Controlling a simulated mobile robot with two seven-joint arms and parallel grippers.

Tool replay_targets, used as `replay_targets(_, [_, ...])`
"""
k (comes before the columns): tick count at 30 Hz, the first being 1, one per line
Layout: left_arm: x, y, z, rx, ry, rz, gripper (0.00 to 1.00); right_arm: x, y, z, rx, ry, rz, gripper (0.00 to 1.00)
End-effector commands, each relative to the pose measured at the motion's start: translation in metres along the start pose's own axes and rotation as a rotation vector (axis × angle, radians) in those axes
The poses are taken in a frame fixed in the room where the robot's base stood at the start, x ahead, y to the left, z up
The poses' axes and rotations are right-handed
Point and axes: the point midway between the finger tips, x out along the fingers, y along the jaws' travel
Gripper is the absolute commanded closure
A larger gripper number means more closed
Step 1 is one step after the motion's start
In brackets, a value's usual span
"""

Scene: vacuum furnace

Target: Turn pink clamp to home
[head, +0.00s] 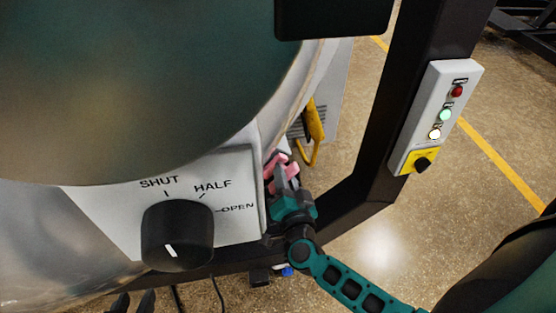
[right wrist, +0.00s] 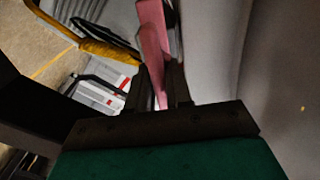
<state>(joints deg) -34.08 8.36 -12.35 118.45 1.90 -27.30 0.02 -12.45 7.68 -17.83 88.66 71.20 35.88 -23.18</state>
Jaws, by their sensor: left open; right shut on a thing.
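The pink clamp (head: 272,165) shows at the right edge of the white furnace panel, partly hidden behind my right gripper (head: 284,180). In the right wrist view, the pink clamp (right wrist: 155,45) stands between the two dark fingers of my right gripper (right wrist: 160,88), which are shut on it. Its far end runs out of the top of that view. A home mark cannot be made out. My left gripper (head: 133,302) shows only as two dark fingertips apart at the bottom left edge, open and empty, below the furnace and away from the clamp.
A black knob (head: 177,235) marked SHUT, HALF and OPEN sits on the white panel (head: 235,175). A dark frame post (head: 395,100) carries a light box (head: 440,110).

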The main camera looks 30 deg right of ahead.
Motion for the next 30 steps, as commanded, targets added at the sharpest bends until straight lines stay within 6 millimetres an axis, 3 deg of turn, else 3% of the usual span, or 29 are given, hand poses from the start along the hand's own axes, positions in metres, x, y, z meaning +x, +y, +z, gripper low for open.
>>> replay_targets(11, [0.0000,-0.0016,0.0010,0.008,-0.001,0.000,0.57,0.0008,-0.0061,0.0001,0.099,0.001,-0.012,1.00])
replay_targets(30, [0.0047,-0.0027,0.0062,0.010,0.001,-0.001,0.57,0.0017,-0.0075,0.0016,0.667,-0.005,-0.017,1.00])
